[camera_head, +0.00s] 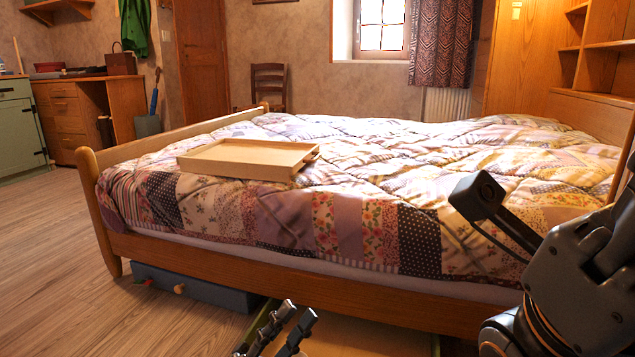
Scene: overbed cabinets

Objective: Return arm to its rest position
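My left gripper (296,310) is at the bottom edge, low in front of the bed's side. Its two dark fingers point up with a visible gap between them, and nothing shows in the gap. The rest of that gripper is cut off by the frame. My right arm (585,285) fills the lower right corner, with a dark block on a thin stem standing out in front of the bed. The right gripper's fingers do not show.
The bed (410,195) with a patchwork quilt fills the middle. A shallow wooden tray (235,172) lies on it. Under the bed are a grey drawer (195,287) and a green-edged wooden drawer (350,340) near my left gripper. The floor (50,260) at left is clear.

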